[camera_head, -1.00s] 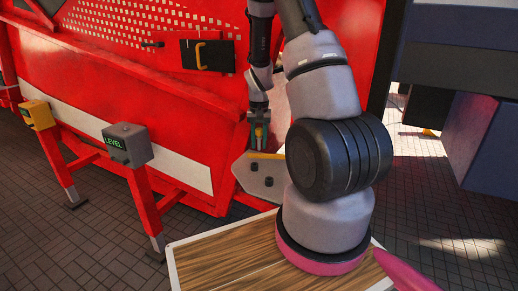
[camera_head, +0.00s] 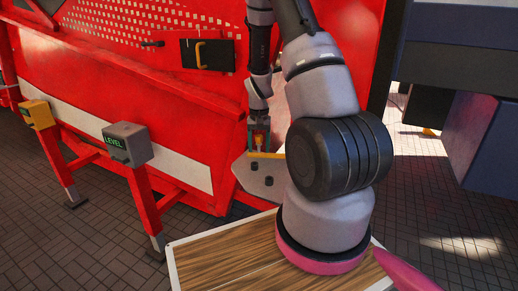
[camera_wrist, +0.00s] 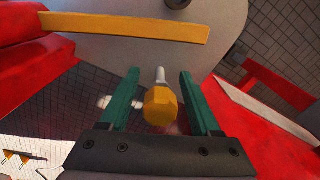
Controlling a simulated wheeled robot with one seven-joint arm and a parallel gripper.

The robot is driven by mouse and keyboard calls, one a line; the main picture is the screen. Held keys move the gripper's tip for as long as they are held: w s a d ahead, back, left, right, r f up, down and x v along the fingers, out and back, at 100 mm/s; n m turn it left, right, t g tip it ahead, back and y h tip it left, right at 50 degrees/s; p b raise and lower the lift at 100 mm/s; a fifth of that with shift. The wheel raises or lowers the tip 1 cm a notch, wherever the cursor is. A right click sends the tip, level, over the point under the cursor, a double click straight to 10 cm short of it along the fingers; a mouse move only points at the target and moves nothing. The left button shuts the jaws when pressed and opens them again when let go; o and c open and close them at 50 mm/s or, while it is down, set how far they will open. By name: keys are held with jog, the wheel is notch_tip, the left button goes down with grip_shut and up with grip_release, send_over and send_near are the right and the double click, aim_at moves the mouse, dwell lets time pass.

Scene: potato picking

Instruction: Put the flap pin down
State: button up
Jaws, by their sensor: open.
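The flap pin has a faceted orange knob (camera_wrist: 160,106) and a pale metal shaft pointing to the grey plate (camera_wrist: 150,38). My gripper (camera_wrist: 160,76) has its two green fingers spread, with the pin between them and gaps visible on both sides. In the head view my gripper (camera_head: 259,143) points down just above the grey plate (camera_head: 262,187), near its yellow back strip (camera_head: 266,155). I cannot tell whether the pin's tip touches the plate.
Two dark pegs stand on the plate; one is at its left (camera_head: 253,166). A red machine (camera_head: 120,85) rises behind. A grey box marked LEVEL (camera_head: 127,145) stands at left. A wooden-topped surface (camera_head: 225,262) lies under my arm, and tiled floor is around.

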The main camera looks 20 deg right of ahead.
aim_at(259, 136)
notch_tip(259, 136, up, 8)
jog(key=shift+f, duration=0.2)
jog(key=shift+a+r, duration=0.1)
jog(key=shift+r, duration=0.4)
jog(key=s+a+r+t+y, duration=0.1)
jog(key=s+a+r+t, duration=0.2)
jog(key=r, duration=0.7)
jog(key=s+a+r+t, duration=0.1)
jog(key=s+a+r, duration=0.3)
jog(key=r, duration=0.6)
jog(key=s+a+r+n+t, duration=0.1)
jog(key=s+a+r, duration=0.1)
jog(key=s+r, duration=0.2)
jog(key=s+a+r+t+y, duration=0.1)
jog(key=s+r, duration=0.4)
jog(key=s, duration=0.5)
jog(key=shift+s+a+n+t, duration=0.2)
jog(key=shift+a+n+t, duration=0.3)
jog(key=shift+a, duration=0.55)
jog(key=shift+r, duration=0.1)
